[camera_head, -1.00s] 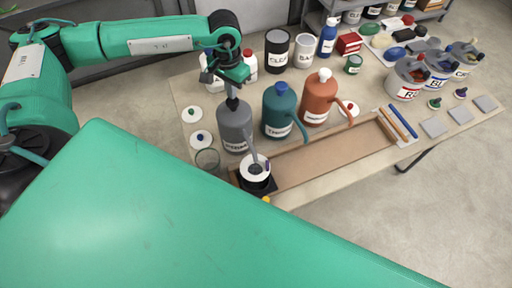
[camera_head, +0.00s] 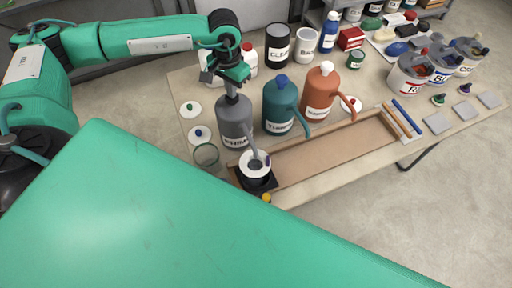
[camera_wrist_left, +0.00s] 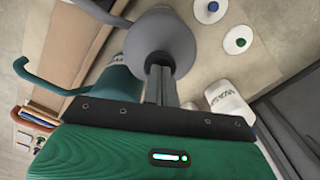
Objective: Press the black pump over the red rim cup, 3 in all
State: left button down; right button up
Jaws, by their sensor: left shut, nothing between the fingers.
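The grey bottle (camera_head: 236,125) with a black pump top (camera_head: 232,101) stands at the left end of the brown tray. Its grey spout (camera_head: 252,146) curves down over a white-ringed cup (camera_head: 249,170) on a black base. I cannot make out a red rim on that cup. My left gripper (camera_head: 232,90) is shut and empty, pointing down directly at the pump top, at or very near contact. My right gripper is not in view.
A teal bottle (camera_head: 280,108) and an orange bottle (camera_head: 319,97) with spouts stand close to the right. A clear cup (camera_head: 206,155) stands to the left. The brown tray (camera_head: 330,152) is bare to the right. Labelled tubs (camera_head: 408,77) stand farther right.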

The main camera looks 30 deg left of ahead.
pick_arm(q)
jog(key=shift+f, duration=0.35)
jog(key=shift+r, duration=1.65)
jog(key=shift+f, duration=0.2)
